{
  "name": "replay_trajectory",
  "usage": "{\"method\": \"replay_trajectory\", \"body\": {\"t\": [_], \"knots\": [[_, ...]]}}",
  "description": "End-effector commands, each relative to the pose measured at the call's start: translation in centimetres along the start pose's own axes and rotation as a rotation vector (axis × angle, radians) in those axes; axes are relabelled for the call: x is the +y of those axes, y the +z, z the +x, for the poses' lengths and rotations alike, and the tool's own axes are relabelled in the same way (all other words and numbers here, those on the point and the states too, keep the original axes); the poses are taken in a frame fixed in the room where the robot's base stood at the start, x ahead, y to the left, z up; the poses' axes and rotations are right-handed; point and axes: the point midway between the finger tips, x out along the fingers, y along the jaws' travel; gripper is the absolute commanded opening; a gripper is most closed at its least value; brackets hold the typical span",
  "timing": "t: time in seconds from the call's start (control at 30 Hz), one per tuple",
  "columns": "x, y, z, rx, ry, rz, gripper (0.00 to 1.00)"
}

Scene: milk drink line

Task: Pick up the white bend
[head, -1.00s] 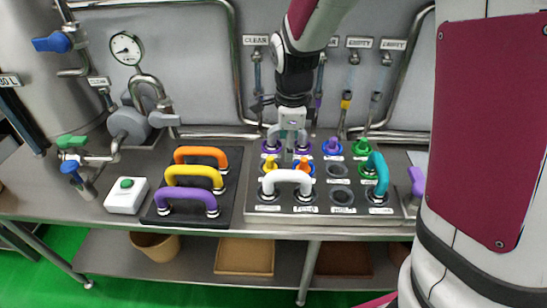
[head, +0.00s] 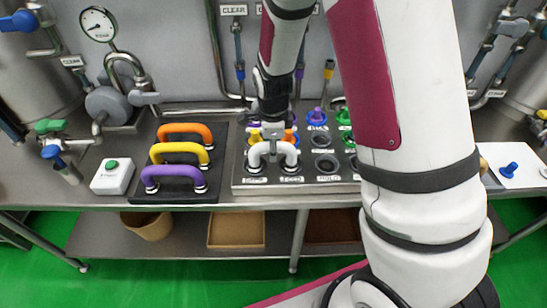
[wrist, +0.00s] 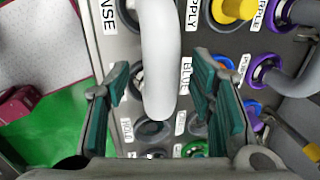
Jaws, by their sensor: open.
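The white bend (head: 288,153) is an upright arch on the front row of the grey socket panel (head: 240,182), with both ends down at the sockets. In the wrist view the white bend (wrist: 160,60) runs between my two teal fingers, with a gap on each side. Its top part leaves the frame. My gripper (head: 270,136) is directly above and around the arch, open, pointing down. It also shows in the wrist view (wrist: 161,78). Whether the fingers reach below the arch's top is hard to tell in the head view.
A dark rack (head: 137,190) with orange (head: 185,130), yellow (head: 180,150) and purple (head: 173,173) bends stands left of the panel. A white box with a green button (head: 112,177) is farther left. Yellow and orange plugs sit close behind the white bend. My arm hides the panel's right side.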

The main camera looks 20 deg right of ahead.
Motion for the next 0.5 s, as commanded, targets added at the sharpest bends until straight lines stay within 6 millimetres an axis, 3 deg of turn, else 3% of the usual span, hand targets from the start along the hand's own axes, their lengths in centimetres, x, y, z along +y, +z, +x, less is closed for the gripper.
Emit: {"method": "replay_trajectory", "body": {"t": [0.13,0.4,0.5], "knots": [[0.0,0.0,1.4,0.0,0.0,0.0,0.49],[-0.1,0.0,1.6,-0.001,-0.001,0.0,0.49],[-0.1,0.0,1.6,0.0,-0.001,0.0,0.29]]}}
